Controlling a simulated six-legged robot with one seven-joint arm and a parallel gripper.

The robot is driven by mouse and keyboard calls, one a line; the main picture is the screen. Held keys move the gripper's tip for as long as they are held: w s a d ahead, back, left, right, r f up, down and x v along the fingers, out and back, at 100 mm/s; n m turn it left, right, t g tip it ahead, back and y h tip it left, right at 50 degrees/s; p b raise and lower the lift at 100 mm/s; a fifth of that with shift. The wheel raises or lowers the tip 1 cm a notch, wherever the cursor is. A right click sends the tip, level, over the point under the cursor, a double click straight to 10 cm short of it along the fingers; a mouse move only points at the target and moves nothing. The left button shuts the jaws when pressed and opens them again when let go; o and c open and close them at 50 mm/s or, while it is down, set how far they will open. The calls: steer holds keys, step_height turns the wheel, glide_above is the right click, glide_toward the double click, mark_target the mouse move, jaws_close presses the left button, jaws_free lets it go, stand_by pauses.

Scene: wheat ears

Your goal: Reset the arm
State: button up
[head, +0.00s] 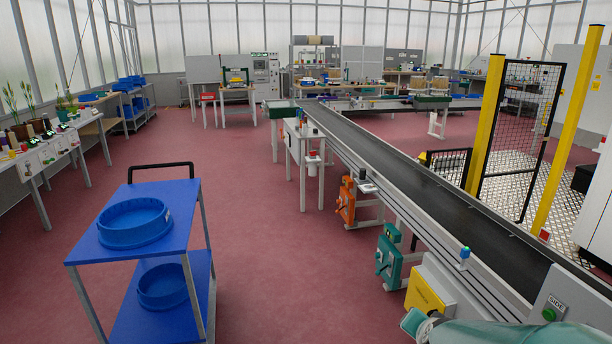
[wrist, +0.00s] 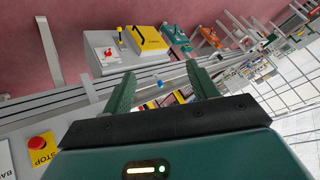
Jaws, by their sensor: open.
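My gripper (wrist: 162,93) shows in the wrist view with its two green fingers spread apart and nothing between them. It is beside the conveyor's side rail, and the wrist picture is tilted strongly. In the head view, part of my arm (head: 500,333) shows at the bottom right, in front of the near end of the conveyor. The fingers are not visible in the head view. No wheat ears can be made out near the gripper.
A long black conveyor (head: 420,172) runs from the right foreground to the back. A blue cart (head: 180,200) with round blue trays stands at the left. A yellow box (head: 428,290) sits beside the conveyor. A red stop button (wrist: 40,143) is near my gripper. Red floor between cart and conveyor is clear.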

steer(key=s+a+r+n+g+y, duration=0.1)
steer(key=s+a+r+n, duration=0.4)
steer(key=s, duration=0.3)
steer(key=s+a+r+n+g+y, duration=0.1)
steer(key=s+a+r+n+g, duration=0.1)
steer(key=s+a+r+n, duration=0.2)
steer(key=s+a+r, duration=0.2)
steer(key=s+a, duration=0.1)
steer(key=s, duration=0.1)
steer(key=shift+a+r+n, duration=0.35)
steer(key=shift+r+n, duration=0.05)
steer(key=c, duration=0.5)
